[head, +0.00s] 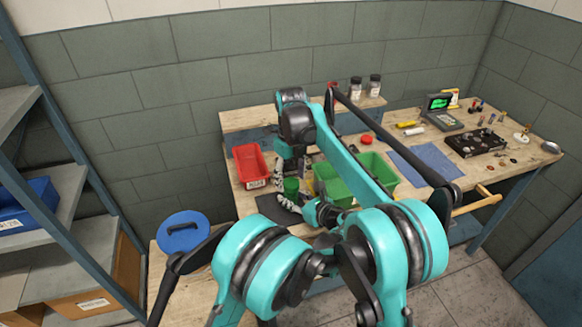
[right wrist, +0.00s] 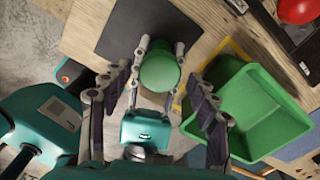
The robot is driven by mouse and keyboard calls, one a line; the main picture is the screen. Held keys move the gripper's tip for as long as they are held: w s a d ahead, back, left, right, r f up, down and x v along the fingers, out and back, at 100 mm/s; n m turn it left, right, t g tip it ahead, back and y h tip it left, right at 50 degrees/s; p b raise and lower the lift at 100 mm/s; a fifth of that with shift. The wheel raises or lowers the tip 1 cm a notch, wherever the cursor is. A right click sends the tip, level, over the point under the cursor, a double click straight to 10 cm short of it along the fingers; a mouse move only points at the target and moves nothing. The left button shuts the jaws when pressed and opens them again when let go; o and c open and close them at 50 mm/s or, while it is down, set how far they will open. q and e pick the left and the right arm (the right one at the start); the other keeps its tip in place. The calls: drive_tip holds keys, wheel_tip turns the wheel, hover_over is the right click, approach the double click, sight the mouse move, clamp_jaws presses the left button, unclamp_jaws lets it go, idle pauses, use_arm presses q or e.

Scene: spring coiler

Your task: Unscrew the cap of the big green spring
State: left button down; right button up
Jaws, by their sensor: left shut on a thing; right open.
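The big green spring (head: 291,186) shows as a green cylinder at the front left of the bench. In the right wrist view (right wrist: 160,72) it is seen from above as a round green top; I cannot tell the cap from the body. My left gripper (right wrist: 160,48) is shut on it, one finger along each side. My right gripper (head: 293,172) points down over the spring. Its two fingers are open and apart on either side of the green top, with no visible contact. Arm links hide part of this area in the head view.
A dark mat (head: 275,208) lies by the spring. Green bins (head: 340,185) stand close on the right, a red bin (head: 250,163) behind left. A blue mat (head: 428,160) and a black tray (head: 476,142) lie further right.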

drive_tip(key=shift+f, duration=0.85)
